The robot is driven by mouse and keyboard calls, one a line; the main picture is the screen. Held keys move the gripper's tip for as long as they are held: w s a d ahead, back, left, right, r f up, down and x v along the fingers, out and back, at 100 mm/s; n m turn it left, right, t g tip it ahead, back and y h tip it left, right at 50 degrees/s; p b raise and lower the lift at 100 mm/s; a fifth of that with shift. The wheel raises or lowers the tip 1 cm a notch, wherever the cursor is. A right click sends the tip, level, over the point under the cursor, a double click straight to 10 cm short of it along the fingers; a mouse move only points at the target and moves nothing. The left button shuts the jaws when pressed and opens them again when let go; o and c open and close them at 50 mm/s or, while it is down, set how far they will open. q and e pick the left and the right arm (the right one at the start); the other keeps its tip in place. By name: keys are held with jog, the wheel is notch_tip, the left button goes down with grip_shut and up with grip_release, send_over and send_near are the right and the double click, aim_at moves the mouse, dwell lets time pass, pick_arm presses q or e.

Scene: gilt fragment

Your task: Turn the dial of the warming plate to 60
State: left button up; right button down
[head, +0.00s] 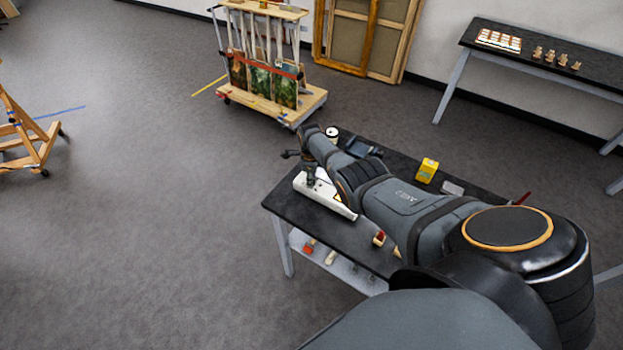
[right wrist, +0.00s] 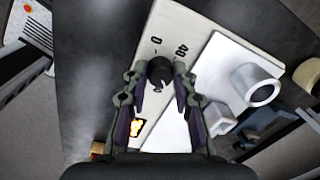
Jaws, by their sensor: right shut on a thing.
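The warming plate (head: 339,206) is a long white body on the black table, partly hidden by my right arm in the head view. In the right wrist view, its white casing (right wrist: 174,28) carries the printed marks 0 and 40. The black dial (right wrist: 160,71) stands between the fingers of my right gripper (right wrist: 158,82), which is shut on it. I cannot read the dial's setting; other scale marks are hidden or not readable. The right gripper also shows in the head view (head: 308,172), pointing down at the plate's left end. My left gripper is not in view.
A metal cylinder (right wrist: 262,88) stands beside the dial on a pale square surface. On the black table (head: 290,206) are a yellow box (head: 427,170) and a white can (head: 332,132). A cart with paintings (head: 262,84) stands behind.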

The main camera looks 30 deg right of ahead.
jog(key=shift+w+r+m, duration=0.15)
jog(key=shift+m, duration=1.75)
jog(key=c, duration=1.3)
grip_release()
jog(key=shift+c, duration=0.2)
notch_tip(320, 180, up, 12)
jog(key=shift+s+a, duration=0.25)
jog(key=shift+a, duration=0.1)
